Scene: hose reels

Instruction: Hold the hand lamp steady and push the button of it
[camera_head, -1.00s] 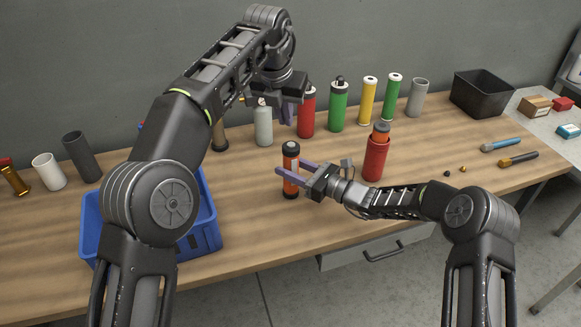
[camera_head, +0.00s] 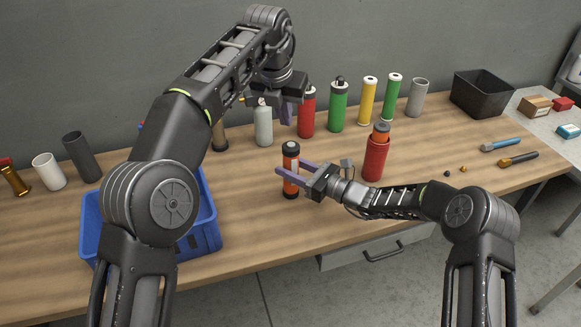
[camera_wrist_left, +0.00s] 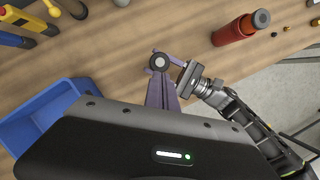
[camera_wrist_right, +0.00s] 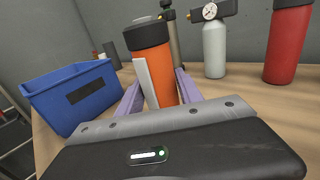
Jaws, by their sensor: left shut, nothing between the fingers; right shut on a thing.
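The hand lamp (camera_head: 291,187) is an orange cylinder with a black top and a pale strip down its side. It stands upright on the workbench, and it shows close up in the right wrist view (camera_wrist_right: 158,88). My right gripper (camera_head: 280,176) is shut on the lamp's body, one finger on each side. My left gripper (camera_head: 287,116) is shut and empty, pointing down above the bench. In the left wrist view its closed fingers (camera_wrist_left: 160,88) appear close to the lamp's round top (camera_wrist_left: 159,62), which has a pale disc at its centre. Contact cannot be told.
A blue bin (camera_head: 207,231) stands left of the lamp. Several cylinders, including a grey bottle (camera_head: 264,128) and a green one (camera_head: 338,108), line the back. The bench front below the lamp is clear.

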